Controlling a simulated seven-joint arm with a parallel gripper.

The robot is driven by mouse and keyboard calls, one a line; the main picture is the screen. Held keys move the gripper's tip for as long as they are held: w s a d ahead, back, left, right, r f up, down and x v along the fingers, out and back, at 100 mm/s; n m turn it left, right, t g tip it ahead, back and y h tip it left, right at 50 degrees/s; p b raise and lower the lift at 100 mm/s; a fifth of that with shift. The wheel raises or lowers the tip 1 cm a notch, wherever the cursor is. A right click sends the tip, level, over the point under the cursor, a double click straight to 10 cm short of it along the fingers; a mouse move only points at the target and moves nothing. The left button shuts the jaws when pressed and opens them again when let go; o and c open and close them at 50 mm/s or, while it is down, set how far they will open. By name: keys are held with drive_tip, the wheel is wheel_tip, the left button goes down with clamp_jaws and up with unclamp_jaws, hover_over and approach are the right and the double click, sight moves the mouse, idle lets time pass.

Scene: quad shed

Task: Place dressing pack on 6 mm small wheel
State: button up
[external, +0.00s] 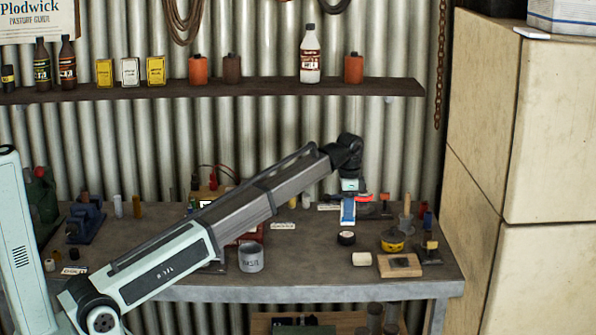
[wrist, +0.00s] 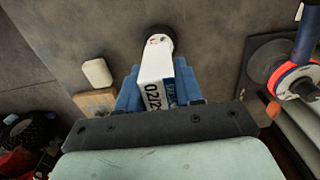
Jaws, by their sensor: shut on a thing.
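The dressing pack is a small white box with a blue panel and dark print (wrist: 155,80). In the wrist view it stands between the blue fingers of my gripper (wrist: 160,92), which is shut on it. A small dark round piece, likely the small wheel (external: 346,238), lies on the bench just below the gripper. In the wrist view this dark round piece (wrist: 160,32) shows beyond the pack's far end, partly hidden by it.
A cream cylinder (external: 362,259), a wooden block (external: 400,266) and a yellow tin (external: 393,240) stand to the right of the dark piece. A grey mug (external: 251,257) stands to the left. A red-rimmed disc (wrist: 291,74) is at right in the wrist view.

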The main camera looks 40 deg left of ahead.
drive_tip(key=shift+f, duration=1.75)
drive_tip(key=shift+f, duration=0.1)
drive_tip(key=o, duration=1)
wheel_tip(320, 180, up, 12)
drive_tip(key=shift+r, duration=0.1)
